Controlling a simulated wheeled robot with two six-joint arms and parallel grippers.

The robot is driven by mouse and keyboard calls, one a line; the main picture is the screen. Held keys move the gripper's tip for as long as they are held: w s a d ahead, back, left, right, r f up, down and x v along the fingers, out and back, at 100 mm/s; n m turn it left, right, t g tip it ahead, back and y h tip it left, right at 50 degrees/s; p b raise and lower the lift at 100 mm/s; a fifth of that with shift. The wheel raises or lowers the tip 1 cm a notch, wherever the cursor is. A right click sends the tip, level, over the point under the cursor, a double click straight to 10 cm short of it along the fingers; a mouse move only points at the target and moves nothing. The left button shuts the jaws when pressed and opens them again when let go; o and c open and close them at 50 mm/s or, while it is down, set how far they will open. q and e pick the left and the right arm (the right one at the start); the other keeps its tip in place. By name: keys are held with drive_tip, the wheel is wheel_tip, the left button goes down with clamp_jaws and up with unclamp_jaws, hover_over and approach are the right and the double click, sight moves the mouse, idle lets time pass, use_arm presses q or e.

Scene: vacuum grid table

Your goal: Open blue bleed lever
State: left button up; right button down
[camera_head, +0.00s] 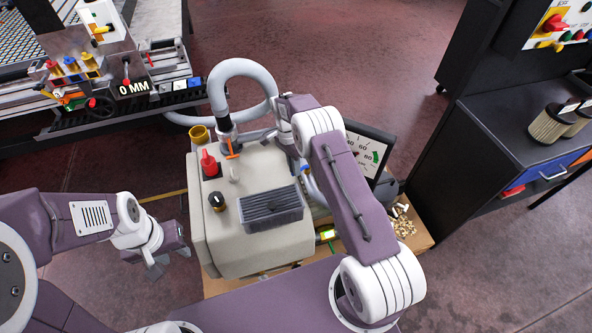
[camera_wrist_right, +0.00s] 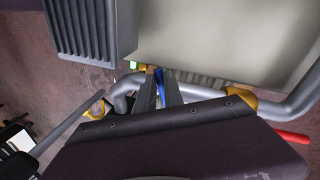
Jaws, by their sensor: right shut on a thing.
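The blue bleed lever (camera_wrist_right: 161,92) shows as a narrow blue strip between the fingers of my right gripper (camera_wrist_right: 160,82) in the right wrist view. The fingers are shut on it, beside a grey pipe (camera_wrist_right: 205,91). In the head view a small bit of blue (camera_head: 305,168) shows at the pump's right side, beside my right wrist; my arm hides most of that area. The lever's angle is hard to tell. My left gripper (camera_head: 168,260) is open and empty, left of the beige pump housing (camera_head: 240,238).
The pump carries a red knob (camera_head: 208,163), a black dial (camera_head: 217,201), an orange T-handle (camera_head: 232,150) and a grey hose (camera_head: 243,68). A gauge (camera_head: 364,155) stands behind my right arm. A dark cabinet (camera_head: 505,130) is at right.

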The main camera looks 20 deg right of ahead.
drive_tip(key=shift+w+r+m, duration=0.1)
drive_tip(key=shift+w+m, duration=0.2)
drive_tip(key=shift+m, duration=0.1)
drive_tip(key=c, duration=1.5)
unclamp_jaws()
drive_tip(key=shift+s, duration=0.1)
drive_tip(key=shift+o, duration=0.2)
wheel_tip(320, 180, up, 9)
drive_tip(key=w, duration=0.1)
drive_tip(key=shift+w+a, duration=0.25)
drive_tip(key=shift+w, duration=0.1)
